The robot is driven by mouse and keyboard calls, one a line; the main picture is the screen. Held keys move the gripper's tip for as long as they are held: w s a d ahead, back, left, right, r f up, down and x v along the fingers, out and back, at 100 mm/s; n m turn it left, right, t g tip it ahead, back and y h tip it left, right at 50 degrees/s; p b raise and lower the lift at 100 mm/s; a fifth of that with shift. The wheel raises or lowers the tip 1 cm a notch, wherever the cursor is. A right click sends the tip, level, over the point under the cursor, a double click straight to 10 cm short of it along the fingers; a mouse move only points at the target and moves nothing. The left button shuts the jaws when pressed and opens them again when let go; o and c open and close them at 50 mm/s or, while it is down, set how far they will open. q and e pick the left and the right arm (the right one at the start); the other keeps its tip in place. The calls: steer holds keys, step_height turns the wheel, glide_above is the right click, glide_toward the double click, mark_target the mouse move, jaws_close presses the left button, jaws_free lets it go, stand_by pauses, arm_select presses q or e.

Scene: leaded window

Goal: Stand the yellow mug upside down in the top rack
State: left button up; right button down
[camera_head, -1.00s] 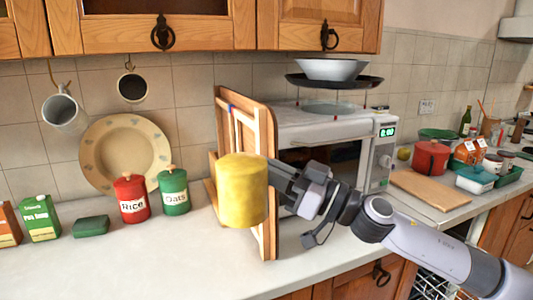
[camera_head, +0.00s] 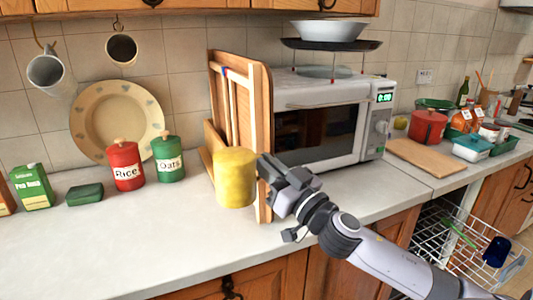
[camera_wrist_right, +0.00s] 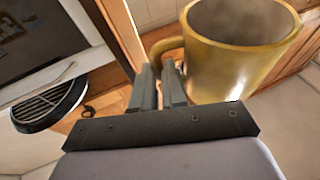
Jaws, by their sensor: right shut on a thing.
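The yellow mug (camera_head: 236,178) is in front of the wooden board stand, over the counter. In the head view its closed base seems to face up. The right wrist view shows its open mouth and handle (camera_wrist_right: 236,60). My right gripper (camera_head: 268,172) is to the right of the mug and shut on its handle; the fingers also show in the right wrist view (camera_wrist_right: 172,92). The top rack (camera_head: 462,238) is a white wire rack at the lower right, below the counter, holding a dark blue item (camera_head: 496,251) and a green one. My left gripper is not in view.
The wooden board stand (camera_head: 240,130) is close behind the mug. The microwave (camera_head: 330,120) stands to its right with bowls on top. Rice (camera_head: 126,165) and Oats (camera_head: 168,160) jars stand left. A cutting board (camera_head: 425,157) lies right. The front counter is clear.

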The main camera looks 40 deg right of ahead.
steer(key=f+m+h+b, duration=0.1)
steer(key=f+h+b, duration=0.1)
steer(key=f, duration=0.2)
steer(key=w+f+m+h+b, duration=0.1)
steer(key=f+h+b, duration=0.1)
steer(key=f, duration=0.2)
steer(key=a+f+m+h+b, duration=0.1)
steer(key=f+h+b, duration=0.2)
steer(key=f, duration=0.2)
steer(key=shift+w+m+g, duration=0.3)
steer(key=shift+m, duration=0.1)
steer(key=shift+f, duration=0.3)
steer(key=shift+f+b, duration=0.2)
steer(key=shift+b, duration=0.1)
steer(key=shift+f+b, duration=0.5)
steer(key=shift+b, duration=0.1)
steer(key=c, duration=1.1)
jaws_free()
steer(key=shift+r, duration=0.1)
